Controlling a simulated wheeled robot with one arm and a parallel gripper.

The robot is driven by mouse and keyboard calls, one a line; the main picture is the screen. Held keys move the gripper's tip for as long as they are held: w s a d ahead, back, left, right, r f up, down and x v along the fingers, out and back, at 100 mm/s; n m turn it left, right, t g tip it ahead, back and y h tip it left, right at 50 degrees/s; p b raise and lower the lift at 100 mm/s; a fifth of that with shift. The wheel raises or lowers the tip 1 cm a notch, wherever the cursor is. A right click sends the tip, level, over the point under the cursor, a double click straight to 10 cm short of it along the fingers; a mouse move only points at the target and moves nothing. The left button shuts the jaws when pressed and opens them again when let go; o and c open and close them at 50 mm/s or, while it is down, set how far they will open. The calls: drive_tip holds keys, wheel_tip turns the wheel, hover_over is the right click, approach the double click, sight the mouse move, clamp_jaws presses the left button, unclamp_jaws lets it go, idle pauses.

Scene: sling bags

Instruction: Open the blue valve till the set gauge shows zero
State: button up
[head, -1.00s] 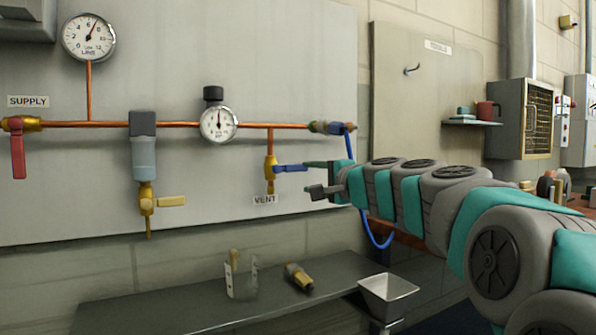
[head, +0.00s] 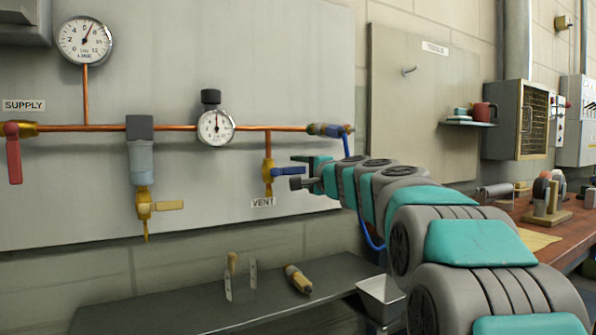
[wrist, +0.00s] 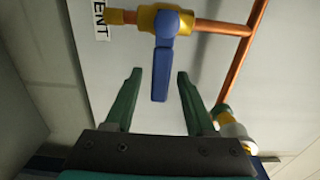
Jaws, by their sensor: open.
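The blue valve handle (head: 289,171) sticks out to the right, crosswise to its brass valve on the pipe above the VENT label (head: 263,202). In the wrist view the blue handle (wrist: 160,72) hangs from the brass body, its free end between the fingertips. My gripper (head: 298,171) is open, level with the handle's free end; in the wrist view the fingers (wrist: 159,76) stand apart on either side, not touching it. The small gauge (head: 216,127), likely the set gauge, has its needle pointing about straight up, off zero. Its numbers are too small to read.
A larger line gauge (head: 84,40) is at upper left, with a red supply lever (head: 13,152) below. A filter bowl with a yellow lever (head: 169,205) hangs left of the vent. A blue hose (head: 374,240) hangs behind my arm. A grey shelf (head: 190,300) runs below.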

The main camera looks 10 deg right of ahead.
drive_tip(key=shift+c, duration=0.2)
clamp_jaws()
idle(1.1)
